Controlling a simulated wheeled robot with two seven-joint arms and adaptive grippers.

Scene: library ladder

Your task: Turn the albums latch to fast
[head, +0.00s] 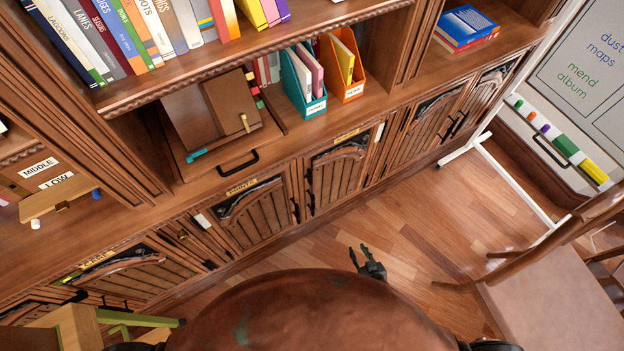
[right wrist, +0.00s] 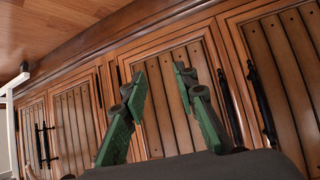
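No latch marked for albums can be told for sure. A yellow label (head: 347,135), too small to read, sits above a cabinet door (head: 337,178) in the middle of the lower row. A small white piece (head: 380,131) stands at the right of that door. A similar white piece (head: 203,221) is left of the door labelled PRINTS (head: 243,186). My right gripper (head: 361,251) is open and empty, low over the floor in front of the cabinets. In the right wrist view its green fingers (right wrist: 161,74) are apart, facing plank doors (right wrist: 180,90). My left gripper is not in view.
Dark bar handles (right wrist: 262,100) stand on the doors in the right wrist view. A chair (head: 545,290) is at the right and a white stand (head: 515,185) is behind it. A wooden step piece (head: 75,325) is at lower left. The floor (head: 310,245) between is clear.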

